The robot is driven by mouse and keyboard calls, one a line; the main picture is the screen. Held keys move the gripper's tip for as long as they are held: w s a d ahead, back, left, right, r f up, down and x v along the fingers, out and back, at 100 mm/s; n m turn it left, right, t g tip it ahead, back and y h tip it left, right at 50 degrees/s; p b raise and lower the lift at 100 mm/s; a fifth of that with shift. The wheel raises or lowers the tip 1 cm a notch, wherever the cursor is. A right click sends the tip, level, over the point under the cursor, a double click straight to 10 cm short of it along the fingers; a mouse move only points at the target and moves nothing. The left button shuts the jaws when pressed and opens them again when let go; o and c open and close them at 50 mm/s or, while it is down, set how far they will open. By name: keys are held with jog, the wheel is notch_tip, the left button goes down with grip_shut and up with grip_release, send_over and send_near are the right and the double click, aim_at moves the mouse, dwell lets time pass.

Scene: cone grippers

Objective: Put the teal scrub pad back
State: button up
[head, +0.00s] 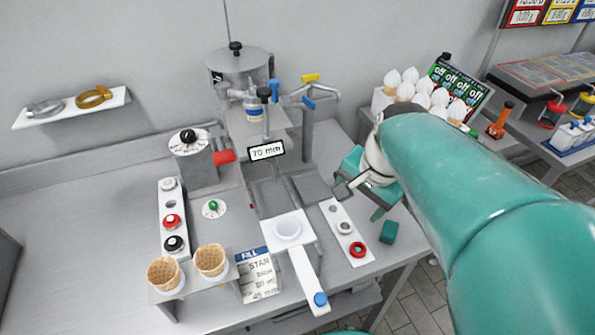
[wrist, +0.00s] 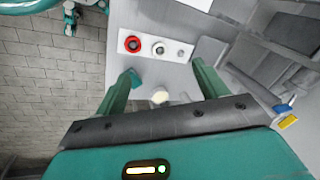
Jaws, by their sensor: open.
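The teal scrub pad (head: 389,232) is a small block lying on the grey counter near its right front edge, beside the white strip with rings. My gripper (head: 362,198) is above the counter, up and to the left of the pad in the head view, and apart from it. In the wrist view the pad (wrist: 136,79) shows by the tip of the left finger, partly hidden by it. My gripper (wrist: 163,76) is open there, its two green fingers spread wide with no pad between them.
A white strip (head: 340,222) holds a red ring and paler rings. A white-handled tray (head: 303,271) and two cones on a stand (head: 168,294) are left of it. The press (head: 240,95) and white swirled cones (head: 410,88) stand behind. Tiled floor lies right.

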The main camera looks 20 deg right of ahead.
jog(key=s+a+r+n+t, duration=0.2)
jog(key=s+a+r+n, duration=0.1)
jog(key=a+n, duration=0.7)
jog(key=shift+s+r+n+h, duration=0.2)
jog(key=shift+n+h, duration=0.1)
jog(key=shift+n, duration=0.5)
jog(key=shift+s+d, duration=0.1)
jog(key=shift+s, duration=0.05)
